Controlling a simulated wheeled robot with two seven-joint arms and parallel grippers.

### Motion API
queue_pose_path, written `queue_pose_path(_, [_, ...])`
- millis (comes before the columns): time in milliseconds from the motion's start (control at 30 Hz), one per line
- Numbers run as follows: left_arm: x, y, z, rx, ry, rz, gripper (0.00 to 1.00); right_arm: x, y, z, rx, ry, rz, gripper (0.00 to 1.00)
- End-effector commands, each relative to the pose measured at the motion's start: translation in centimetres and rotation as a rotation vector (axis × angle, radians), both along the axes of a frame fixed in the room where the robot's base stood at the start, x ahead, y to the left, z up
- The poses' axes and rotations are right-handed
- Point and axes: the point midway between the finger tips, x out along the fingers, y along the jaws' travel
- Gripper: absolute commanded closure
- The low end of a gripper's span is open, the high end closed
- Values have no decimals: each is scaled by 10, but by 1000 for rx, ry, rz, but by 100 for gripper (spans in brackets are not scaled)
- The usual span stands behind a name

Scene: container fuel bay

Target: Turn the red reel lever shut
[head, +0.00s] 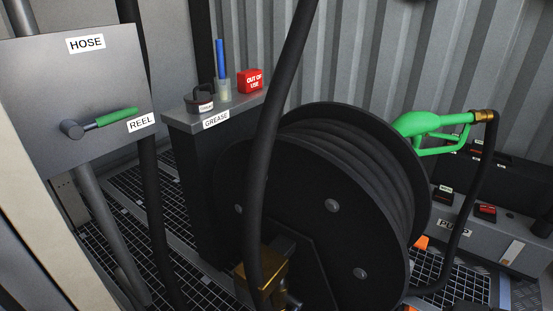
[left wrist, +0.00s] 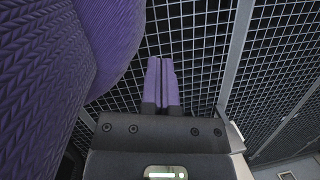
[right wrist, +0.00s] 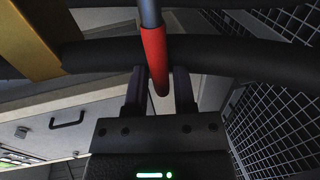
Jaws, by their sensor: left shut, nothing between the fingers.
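The red lever (right wrist: 155,60) shows in the right wrist view as a red grip on a grey rod, coming down from the top. My right gripper (right wrist: 160,78) is open, with its dark fingers on either side of the red grip. A gap shows on the right of the grip; I cannot tell whether the left finger touches it. In the head view the red lever does not show, but a brass fitting (head: 262,277) sits at the front of the black hose reel (head: 300,190). My left gripper (left wrist: 162,68) is shut and empty above the floor grating.
A black hose (right wrist: 215,57) crosses behind the right fingers. In the head view, a grey panel (head: 50,100) marked HOSE and REEL carries a green-handled lever (head: 117,118). A green nozzle (head: 425,124) rests behind the reel. A grease stand (head: 215,118) stands between panel and reel.

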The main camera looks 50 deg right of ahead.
Motion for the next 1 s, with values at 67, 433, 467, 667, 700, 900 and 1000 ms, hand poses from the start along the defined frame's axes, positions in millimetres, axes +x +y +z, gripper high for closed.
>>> queue_pose_path(67, [0, 0, 0, 0, 0, 0, 100, 0, 1, 0, 0, 0, 2, 50])
queue_pose_path(433, [1, 0, 1, -1, -5, 0, 100, -2, 2, 1, 3, 1, 4, 39])
queue_pose_path(467, [-2, 0, -1, -1, -2, -1, 100, -4, 2, 1, 3, 1, 4, 39])
queue_pose_path(667, [-35, 1, -20, -9, 30, 4, 100, -34, 1, 11, 4, -1, 2, 39])
queue_pose_path(700, [-44, 2, -24, -12, 36, 5, 100, -42, 0, 13, 3, 0, 1, 39])
queue_pose_path(900, [-85, 2, -35, -21, 67, 5, 100, -81, -1, 20, 2, 0, 2, 39])
queue_pose_path(1000, [-96, 2, -38, -24, 76, 6, 100, -93, -1, 21, 3, 0, 3, 39])
